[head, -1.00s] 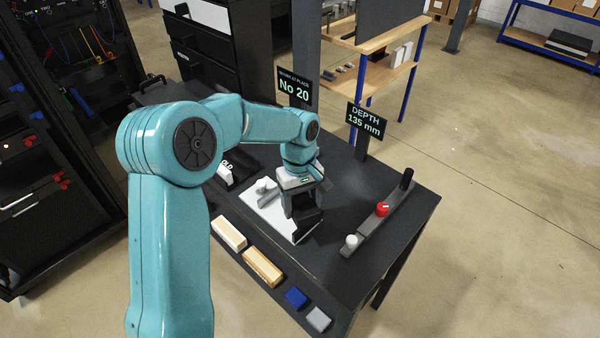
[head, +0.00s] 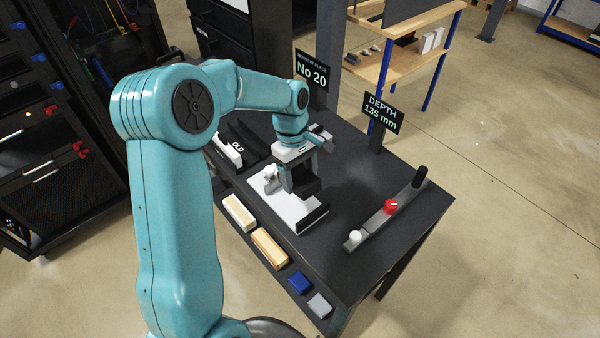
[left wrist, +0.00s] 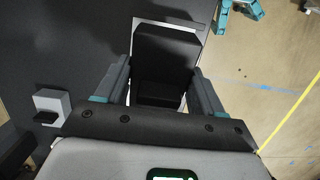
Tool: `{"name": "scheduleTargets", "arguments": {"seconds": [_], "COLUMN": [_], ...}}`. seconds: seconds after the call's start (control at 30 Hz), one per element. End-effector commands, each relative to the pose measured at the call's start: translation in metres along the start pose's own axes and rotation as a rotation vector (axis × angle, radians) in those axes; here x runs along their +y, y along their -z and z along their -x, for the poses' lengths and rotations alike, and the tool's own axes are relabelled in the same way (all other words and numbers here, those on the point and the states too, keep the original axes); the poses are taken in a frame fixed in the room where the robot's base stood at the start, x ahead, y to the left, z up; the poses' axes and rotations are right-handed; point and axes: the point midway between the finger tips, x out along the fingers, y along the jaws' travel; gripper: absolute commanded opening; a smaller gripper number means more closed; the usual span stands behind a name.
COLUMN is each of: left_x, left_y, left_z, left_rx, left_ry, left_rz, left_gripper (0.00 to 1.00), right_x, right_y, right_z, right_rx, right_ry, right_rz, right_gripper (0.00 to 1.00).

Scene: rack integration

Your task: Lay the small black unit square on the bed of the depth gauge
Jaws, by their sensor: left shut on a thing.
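My left gripper (head: 298,172) points down over a white flat plate (head: 265,194), which looks like the depth gauge's bed. It is shut on a small black unit (head: 306,184). In the left wrist view the black unit (left wrist: 167,50) sits between the two fingers, with the white plate's edge just beyond it. A black upright piece (head: 313,218) shows at the plate's right front edge; I cannot tell whether it belongs to the unit. A grey block (left wrist: 52,103) stands left of the fingers in the wrist view. Whether the unit touches the plate is hidden. My right gripper is not identifiable.
A grey bar (head: 385,217) with white, red and black knobs lies on the right of the dark table (head: 350,275). Wooden blocks (head: 268,248), a blue block (head: 299,282) and a grey block (head: 320,305) line the front. Signs (head: 382,112) stand at the back.

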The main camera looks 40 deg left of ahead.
Motion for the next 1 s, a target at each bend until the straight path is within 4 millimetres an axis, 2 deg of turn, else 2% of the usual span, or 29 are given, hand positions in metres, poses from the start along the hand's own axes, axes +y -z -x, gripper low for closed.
{"name": "scheduleTargets", "arguments": {"seconds": [0.7,1.0], "left_x": [0.004,0.004], "left_y": [0.014,0.015], "left_z": [-0.070,-0.076], "left_rx": [0.000,0.001], "left_ry": [0.000,-0.001], "left_rz": [0.000,0.000], "left_gripper": [0.31,0.31], "right_x": [0.018,0.019], "right_y": [0.001,0.001], "right_z": [-0.051,-0.053], "right_rx": [-0.001,-0.001], "right_ry": [0.000,0.000], "right_rz": [0.000,0.000], "right_gripper": [0.43,0.43]}}
